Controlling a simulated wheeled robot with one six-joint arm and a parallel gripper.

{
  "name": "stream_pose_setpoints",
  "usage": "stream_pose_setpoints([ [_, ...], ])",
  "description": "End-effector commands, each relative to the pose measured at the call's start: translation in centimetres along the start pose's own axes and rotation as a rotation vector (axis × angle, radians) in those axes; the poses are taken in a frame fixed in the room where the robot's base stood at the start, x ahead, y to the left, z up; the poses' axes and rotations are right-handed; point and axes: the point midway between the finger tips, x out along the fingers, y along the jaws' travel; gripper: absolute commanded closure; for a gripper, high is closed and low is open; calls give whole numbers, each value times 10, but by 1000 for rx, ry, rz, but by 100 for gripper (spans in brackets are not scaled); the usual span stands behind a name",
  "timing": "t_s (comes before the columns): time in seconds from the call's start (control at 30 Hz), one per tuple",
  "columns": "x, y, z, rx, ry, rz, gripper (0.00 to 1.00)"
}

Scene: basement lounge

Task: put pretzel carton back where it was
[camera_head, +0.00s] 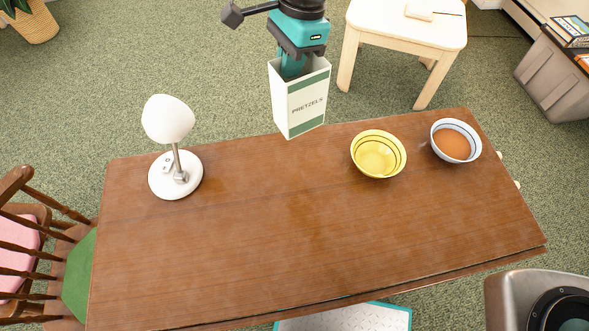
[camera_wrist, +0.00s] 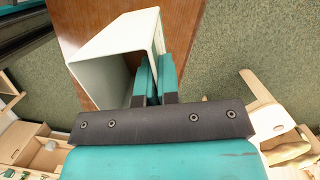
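The pretzel carton (camera_head: 303,106) is a white, open-topped box with green bands and the word PRETZELS. It hangs upright at the far edge of the brown table (camera_head: 250,220); I cannot tell its exact height above it. My gripper (camera_head: 294,68) is above the carton with its fingers at the open top. In the wrist view, the teal fingers (camera_wrist: 156,75) are close together at one wall of the carton (camera_wrist: 115,45), one inside and one outside, pinching it. The fingertips are partly hidden. The carton looks empty where I can see inside.
A white lamp (camera_head: 175,172) stands at the table's left. A yellow bowl (camera_head: 378,155) and a white-blue bowl (camera_head: 455,141) with orange-brown contents stand at the right. The table's middle and front are clear. A pale stool (camera_head: 400,35) stands behind; a wooden chair (camera_head: 25,240) is at left.

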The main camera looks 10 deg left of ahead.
Motion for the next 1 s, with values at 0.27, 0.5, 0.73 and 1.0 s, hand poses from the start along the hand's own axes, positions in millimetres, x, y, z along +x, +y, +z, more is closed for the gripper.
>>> stream_pose_setpoints([
  [0.27,28,9,11,-57,-3,18,100],
  [0.5,94,9,-4,-55,-2,17,100],
  [0.73,144,8,-14,-56,-2,14,100],
  [1.0,173,8,-21,-55,-2,14,100],
])
